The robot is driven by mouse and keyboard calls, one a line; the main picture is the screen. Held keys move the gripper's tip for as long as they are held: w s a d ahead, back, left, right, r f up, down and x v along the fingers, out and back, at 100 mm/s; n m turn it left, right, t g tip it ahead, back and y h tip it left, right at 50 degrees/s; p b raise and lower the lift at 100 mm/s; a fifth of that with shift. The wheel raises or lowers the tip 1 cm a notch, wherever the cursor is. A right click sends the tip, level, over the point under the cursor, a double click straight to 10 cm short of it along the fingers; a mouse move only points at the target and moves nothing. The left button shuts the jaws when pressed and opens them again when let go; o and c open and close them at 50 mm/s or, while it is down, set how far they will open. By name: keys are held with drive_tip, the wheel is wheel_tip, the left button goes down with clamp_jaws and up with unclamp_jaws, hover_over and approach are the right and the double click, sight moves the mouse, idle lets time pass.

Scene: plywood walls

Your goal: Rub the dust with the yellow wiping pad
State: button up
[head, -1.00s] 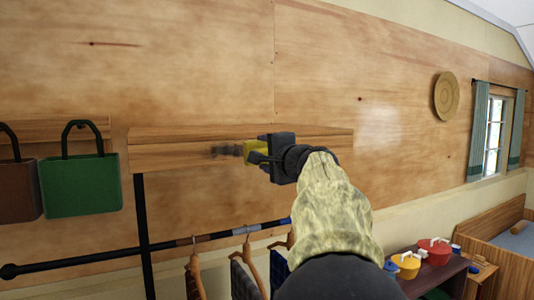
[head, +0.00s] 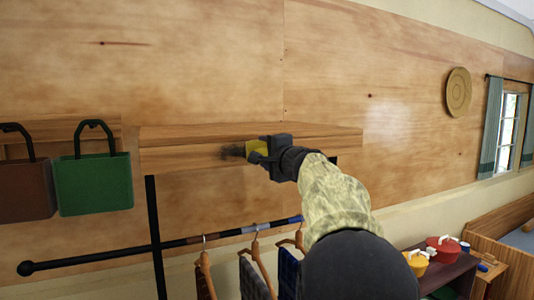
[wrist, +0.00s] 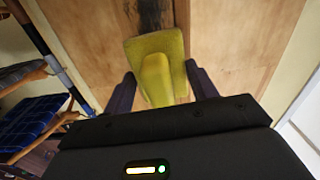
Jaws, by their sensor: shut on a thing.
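The yellow wiping pad (head: 257,147) is held in my gripper (head: 265,151) at the shelf's front board. In the wrist view, my gripper (wrist: 163,88) has its two dark fingers shut on the grip of the yellow pad (wrist: 155,50). The pad's flat face points away toward the wood, so I cannot see it. The dust (head: 231,151) is a dark smudge on the shelf's front board, just left of the pad and right at its edge. It also shows as a dark patch beyond the pad in the wrist view (wrist: 153,14). The pad hides part of it.
The wooden shelf (head: 190,155) is on the plywood wall. A green bag (head: 93,185) and a brown bag (head: 25,190) hang at left. Below runs a black rail (head: 110,255) with several hangers. Pots (head: 443,247) stand on a low cabinet at lower right.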

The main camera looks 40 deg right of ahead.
sight(223, 152)
drive_tip(key=shift+x, duration=0.95)
idle(0.6)
drive_tip(key=shift+w+a+b, duration=0.15)
drive_tip(key=shift+a+b, duration=0.15)
drive_tip(key=shift+a, duration=0.55)
drive_tip(key=shift+w+a+b, duration=0.15)
drive_tip(key=shift+a+b, duration=0.15)
drive_tip(key=shift+a, duration=0.5)
drive_tip(key=shift+w+a+b, duration=0.2)
drive_tip(key=shift+a+b, duration=0.1)
drive_tip(key=shift+a, duration=0.4)
drive_tip(key=shift+w+a, duration=0.25)
drive_tip(key=shift+a, duration=0.7)
drive_tip(key=shift+w+a+b, duration=0.2)
drive_tip(key=shift+a+b, duration=0.05)
drive_tip(key=shift+a, duration=0.6)
drive_tip(key=shift+w+a+b, duration=0.2)
drive_tip(key=shift+a, duration=0.65)
